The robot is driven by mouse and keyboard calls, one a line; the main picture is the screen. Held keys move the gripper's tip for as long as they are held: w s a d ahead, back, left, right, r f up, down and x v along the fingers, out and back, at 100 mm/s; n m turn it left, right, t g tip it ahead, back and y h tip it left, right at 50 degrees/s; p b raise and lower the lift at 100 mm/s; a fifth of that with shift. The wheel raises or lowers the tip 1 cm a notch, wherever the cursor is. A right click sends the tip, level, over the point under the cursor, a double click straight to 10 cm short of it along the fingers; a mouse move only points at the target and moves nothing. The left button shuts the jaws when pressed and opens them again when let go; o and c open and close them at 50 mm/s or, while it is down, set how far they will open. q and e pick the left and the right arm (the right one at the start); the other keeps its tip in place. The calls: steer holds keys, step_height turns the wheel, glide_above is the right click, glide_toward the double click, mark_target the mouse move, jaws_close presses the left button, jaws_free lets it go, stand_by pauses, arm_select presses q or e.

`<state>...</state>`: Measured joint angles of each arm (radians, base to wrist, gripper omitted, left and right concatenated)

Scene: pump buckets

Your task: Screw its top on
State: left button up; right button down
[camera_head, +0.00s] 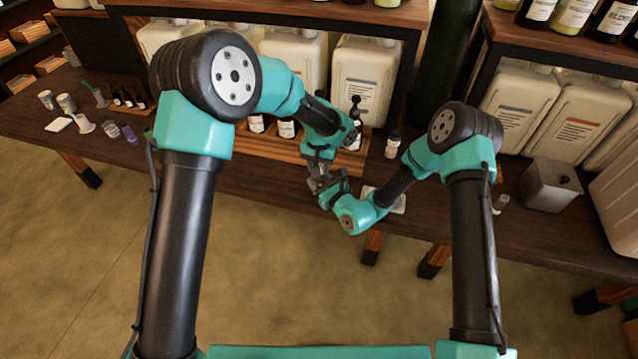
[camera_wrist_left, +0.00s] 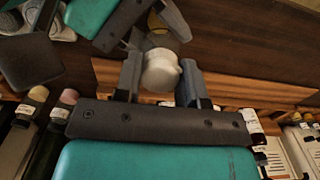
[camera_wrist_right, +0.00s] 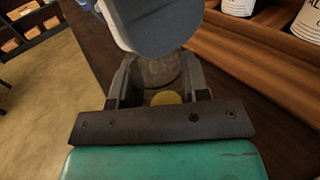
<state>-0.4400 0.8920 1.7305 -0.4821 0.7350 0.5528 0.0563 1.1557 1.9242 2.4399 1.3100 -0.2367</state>
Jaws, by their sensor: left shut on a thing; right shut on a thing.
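A white rounded top (camera_wrist_left: 161,72) sits between the fingers of my left gripper (camera_wrist_left: 160,80), which is shut on it. My right gripper (camera_wrist_right: 160,76) is shut on a brownish bottle (camera_wrist_right: 162,70) with a yellow patch low on it. In the left wrist view the top is right against the bottle (camera_wrist_left: 168,42), in line with it; I cannot tell whether the threads are engaged. In the head view the left gripper (camera_head: 318,168) and right gripper (camera_head: 326,190) meet in front of the bench edge, and the bottle and top are too small to make out.
The wooden bench (camera_head: 230,165) runs behind my grippers. A wooden rack (camera_head: 285,148) holds dark bottles. A small bottle (camera_head: 392,146) stands to the right, and a grey box (camera_head: 548,186) farther right. Large white jugs (camera_head: 365,80) line the back. Small vessels stand at the left.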

arm_select(q)
steer(key=o, duration=1.1)
step_height(320, 180, up, 12)
arm_select(e)
steer(key=c, duration=0.5)
jaws_free()
